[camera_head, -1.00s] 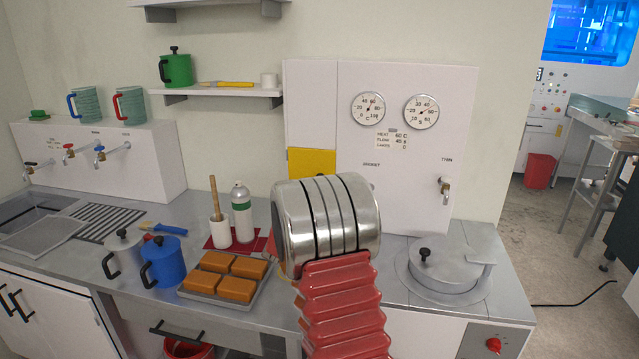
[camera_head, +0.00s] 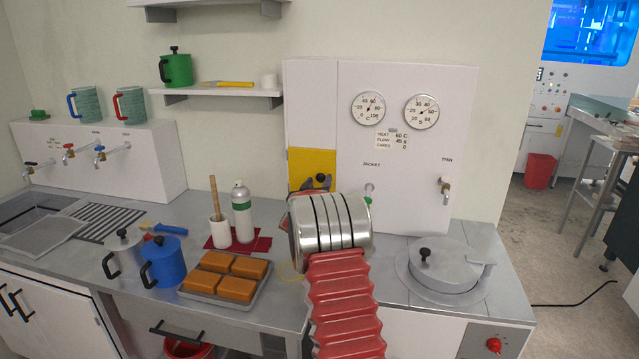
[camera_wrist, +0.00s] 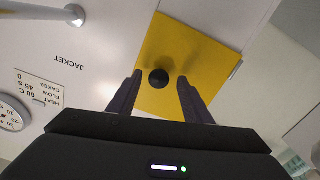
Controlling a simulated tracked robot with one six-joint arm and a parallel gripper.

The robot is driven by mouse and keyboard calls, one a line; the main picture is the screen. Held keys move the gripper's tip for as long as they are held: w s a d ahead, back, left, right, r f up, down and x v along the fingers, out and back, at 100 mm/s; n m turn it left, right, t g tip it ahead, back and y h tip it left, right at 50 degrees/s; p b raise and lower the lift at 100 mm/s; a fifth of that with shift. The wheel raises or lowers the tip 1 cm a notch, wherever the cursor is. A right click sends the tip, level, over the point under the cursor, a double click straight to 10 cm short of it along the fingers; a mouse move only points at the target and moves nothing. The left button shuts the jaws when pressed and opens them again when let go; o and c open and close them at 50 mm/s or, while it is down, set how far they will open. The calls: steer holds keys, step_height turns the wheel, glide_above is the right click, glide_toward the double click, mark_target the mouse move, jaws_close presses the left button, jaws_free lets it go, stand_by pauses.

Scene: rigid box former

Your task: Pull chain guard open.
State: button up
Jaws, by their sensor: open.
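The chain guard is a yellow panel (camera_head: 312,163) on the left part of the white cabinet, with a black round knob (camera_head: 320,178). In the wrist view the yellow panel (camera_wrist: 190,60) fills the upper middle, and the knob (camera_wrist: 159,78) appears between the two fingers of my gripper (camera_wrist: 158,86). The gripper is open, with one dark finger on each side of the knob and visible gaps. In the head view my gripper (camera_head: 317,184) is mostly hidden behind my silver wrist. Whether it touches the panel cannot be told.
A lidded round pot (camera_head: 443,264) sits right. A tap (camera_head: 445,188) and a pipe (camera_head: 369,190) project from the cabinet.

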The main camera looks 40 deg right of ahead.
steer(key=shift+w+d, duration=0.1)
steer(key=shift+d, duration=0.05)
steer(key=shift+c, duration=0.6)
jaws_close()
